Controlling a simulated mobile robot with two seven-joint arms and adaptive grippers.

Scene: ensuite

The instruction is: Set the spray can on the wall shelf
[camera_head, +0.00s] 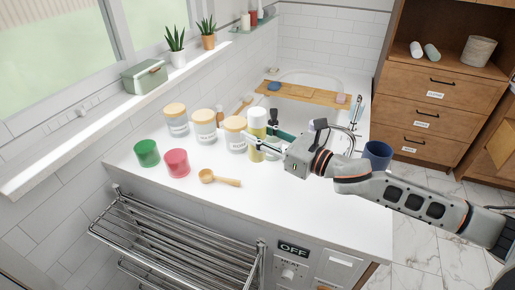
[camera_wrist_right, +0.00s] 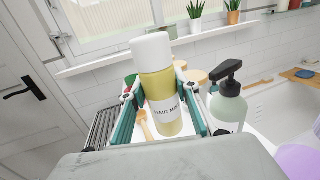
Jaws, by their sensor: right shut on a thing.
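The spray can (camera_head: 256,122) is yellow with a white cap. It is upright over the white counter in the head view, and its label reads "HAIR MI…" in the right wrist view (camera_wrist_right: 158,90). My right gripper (camera_head: 262,146) is shut on the can, with a teal finger on each side of its body. I cannot tell whether the can's base touches the counter. The wall shelf (camera_head: 251,27) is a small greenish glass ledge on the tiled wall at the top of the head view, holding several small bottles. My left gripper is not in view.
Several lidded jars (camera_head: 205,127), a green cup (camera_head: 147,153), a red cup (camera_head: 177,162) and a wooden scoop (camera_head: 222,179) stand left of the can. A pump bottle (camera_wrist_right: 229,103) is close right of my gripper. The windowsill (camera_head: 110,115) holds plants and a green box.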

